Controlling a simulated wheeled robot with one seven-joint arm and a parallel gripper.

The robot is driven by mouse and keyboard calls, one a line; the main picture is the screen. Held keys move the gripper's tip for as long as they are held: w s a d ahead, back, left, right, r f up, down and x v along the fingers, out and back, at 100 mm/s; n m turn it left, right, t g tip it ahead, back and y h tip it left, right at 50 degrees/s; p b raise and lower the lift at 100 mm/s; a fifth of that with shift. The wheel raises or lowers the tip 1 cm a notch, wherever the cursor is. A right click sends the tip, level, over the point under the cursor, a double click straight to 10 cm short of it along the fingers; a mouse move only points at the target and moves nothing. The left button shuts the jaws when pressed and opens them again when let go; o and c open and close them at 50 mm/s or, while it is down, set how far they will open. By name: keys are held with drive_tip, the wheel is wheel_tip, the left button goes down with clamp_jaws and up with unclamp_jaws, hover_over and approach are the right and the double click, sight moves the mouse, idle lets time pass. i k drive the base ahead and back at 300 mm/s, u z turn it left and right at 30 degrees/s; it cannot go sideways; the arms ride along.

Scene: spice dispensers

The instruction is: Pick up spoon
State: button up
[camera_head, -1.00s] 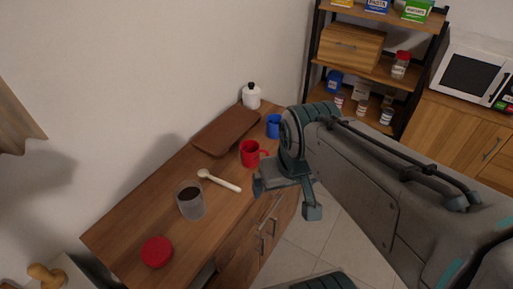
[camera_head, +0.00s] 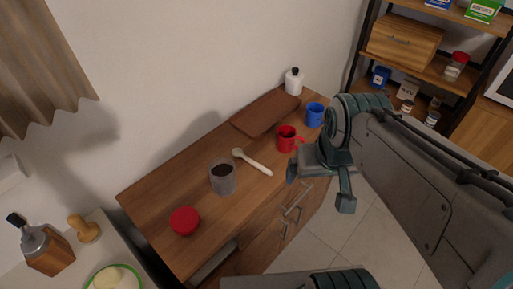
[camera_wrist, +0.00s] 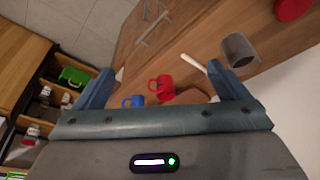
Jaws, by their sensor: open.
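A cream-coloured spoon (camera_head: 253,163) lies on the wooden cabinet top (camera_head: 170,196), its bowl end toward the wall and its handle toward the front edge. It lies between a clear jar of dark contents (camera_head: 222,178) and a red mug (camera_head: 287,138). My gripper (camera_head: 319,188) is open and empty, to the right of the spoon and apart from it, near the front edge. In the wrist view my open fingers (camera_wrist: 160,88) show the spoon (camera_wrist: 195,63) partly, near the right finger; its far end is hidden behind that finger.
A red lid (camera_head: 184,221) lies at the left of the cabinet top. A blue mug (camera_head: 315,114), a brown board (camera_head: 265,112) and a white bottle (camera_head: 293,81) stand toward the far end. A shelf (camera_head: 420,60) stands at the right. Bare wood lies left of the jar.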

sight(237, 152)
drive_tip(key=u, duration=2.95)
drive_tip(key=k, duration=1.35)
drive_tip(key=z, duration=1.45)
drive_tip(key=i, duration=1)
drive_tip(key=z, duration=0.05)
